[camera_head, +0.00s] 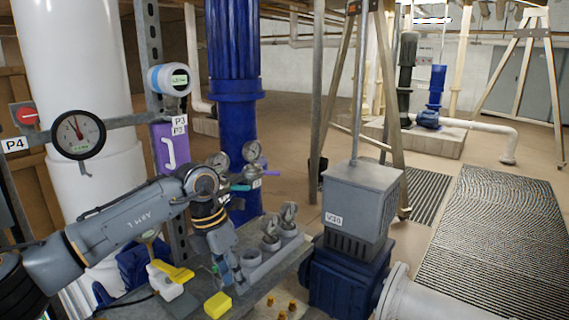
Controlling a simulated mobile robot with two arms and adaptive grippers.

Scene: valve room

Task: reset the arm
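My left arm (130,222) reaches in from the left, bends at the wrist and points down over the workbench. My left gripper (228,278) hangs at its end, close to the bench top, left of a grey round fitting. Its fingers are small and dark, so I cannot tell whether they are open or shut. A yellow block (217,304) lies just below it on the bench. My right arm and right gripper are not in view.
The bench (262,292) holds a yellow-and-white tool (168,278) and several gauges. A grey box marked V30 (360,205) stands on a blue base at right. A dial gauge (77,135) and a blue column (234,120) rise behind my arm.

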